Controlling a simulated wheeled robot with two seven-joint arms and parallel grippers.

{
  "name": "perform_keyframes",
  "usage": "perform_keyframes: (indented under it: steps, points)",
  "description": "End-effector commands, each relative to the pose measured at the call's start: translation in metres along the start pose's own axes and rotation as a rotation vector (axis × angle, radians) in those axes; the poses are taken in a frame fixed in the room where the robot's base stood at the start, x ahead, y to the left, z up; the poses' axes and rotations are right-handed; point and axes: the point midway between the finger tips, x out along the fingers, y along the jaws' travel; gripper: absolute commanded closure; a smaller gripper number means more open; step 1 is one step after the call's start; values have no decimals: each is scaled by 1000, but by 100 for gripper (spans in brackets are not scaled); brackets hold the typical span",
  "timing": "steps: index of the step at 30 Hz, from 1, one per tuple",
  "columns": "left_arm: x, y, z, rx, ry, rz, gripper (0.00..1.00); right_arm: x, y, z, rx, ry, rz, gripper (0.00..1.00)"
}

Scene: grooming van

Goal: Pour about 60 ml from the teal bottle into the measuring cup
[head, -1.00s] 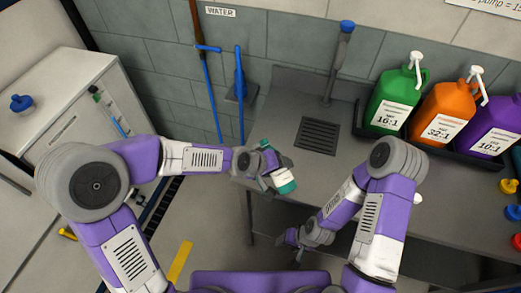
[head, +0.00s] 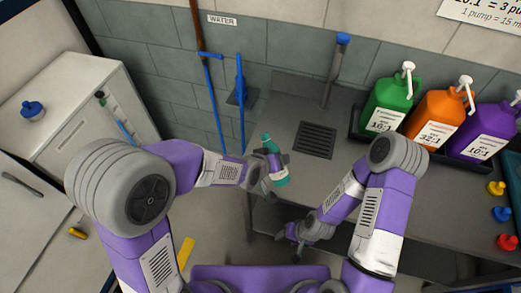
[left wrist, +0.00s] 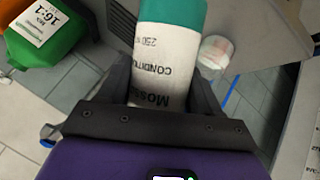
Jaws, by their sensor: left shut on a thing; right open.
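The teal bottle (head: 277,178) is in my left gripper (head: 268,168), over the front left edge of the steel counter. In the left wrist view the bottle (left wrist: 170,55) shows a teal upper part and a white label, between the two fingers of the left gripper (left wrist: 165,85). Its far end is out of that frame. A clear round cup with reddish marks (left wrist: 215,52), probably the measuring cup, stands beside the bottle in that view, apart from it. I cannot make out the cup in the head view. My right gripper (head: 297,238) is open and empty, low before the counter.
The steel counter (head: 285,125) has a drain grate (head: 314,139) and a tap post (head: 335,70). Green (head: 388,103), orange (head: 440,115) and purple (head: 483,133) jugs stand in a black tray at right. Coloured knobs lie at far right. A white cabinet (head: 75,110) is at left.

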Motion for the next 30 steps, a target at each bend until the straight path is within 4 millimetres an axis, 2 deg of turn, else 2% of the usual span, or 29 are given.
perform_keyframes:
  steps: [2,9,14,21,30]
  points:
    - [-2,2,-2,32,27,-13,72,-8,-3,0,0,0,0,43]
    - [9,-4,12,137,137,-56,72,-1,0,0,0,0,0,43]
    - [6,-1,12,223,232,-92,72,-4,-2,0,0,0,0,43]
    - [20,-9,24,344,367,-143,72,21,8,-1,0,0,0,43]
    - [18,-7,23,442,476,-183,72,30,11,-1,0,0,0,43]
